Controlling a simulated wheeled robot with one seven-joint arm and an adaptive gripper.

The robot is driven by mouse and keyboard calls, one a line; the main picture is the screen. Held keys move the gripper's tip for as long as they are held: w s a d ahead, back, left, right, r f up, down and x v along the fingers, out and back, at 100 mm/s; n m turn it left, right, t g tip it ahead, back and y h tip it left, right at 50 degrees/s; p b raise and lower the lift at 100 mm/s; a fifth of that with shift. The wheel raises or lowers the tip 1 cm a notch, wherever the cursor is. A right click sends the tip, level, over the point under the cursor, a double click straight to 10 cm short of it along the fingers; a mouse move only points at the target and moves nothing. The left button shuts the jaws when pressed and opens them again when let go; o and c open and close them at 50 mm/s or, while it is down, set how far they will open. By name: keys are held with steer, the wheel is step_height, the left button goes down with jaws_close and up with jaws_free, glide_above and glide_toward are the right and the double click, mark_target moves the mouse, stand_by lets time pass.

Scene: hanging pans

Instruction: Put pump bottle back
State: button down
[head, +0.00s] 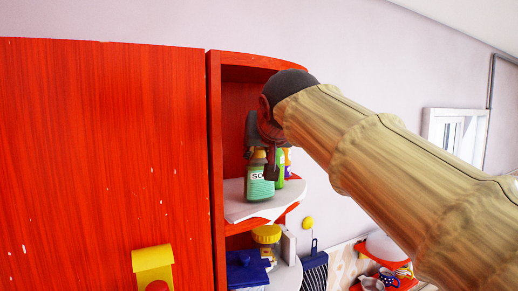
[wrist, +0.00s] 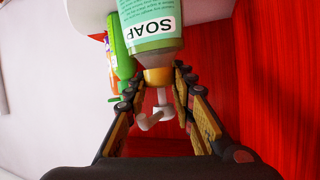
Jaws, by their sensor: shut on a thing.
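The pump bottle (head: 259,184), green with a pale SOAP label and yellow collar, is upright at the white shelf (head: 238,209) in the red cabinet. I cannot tell whether its base touches the shelf. My gripper (head: 262,152) comes from above and is shut on the bottle's neck. In the wrist view the bottle (wrist: 150,42) has its collar and white pump between the fingers of my gripper (wrist: 157,78). The fingers and arm hide part of its top in the head view.
A green bottle (wrist: 120,45) stands close beside the pump bottle. The red cabinet wall (wrist: 258,85) is near on the other side. Below are a yellow-lidded jar (head: 266,234) and a blue container (head: 247,272). A wide red panel (head: 100,160) fills the left.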

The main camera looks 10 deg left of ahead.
steer(key=shift+a+f, duration=0.1)
steer(key=shift+f, duration=0.15)
steer(key=c, duration=1.5)
jaws_free()
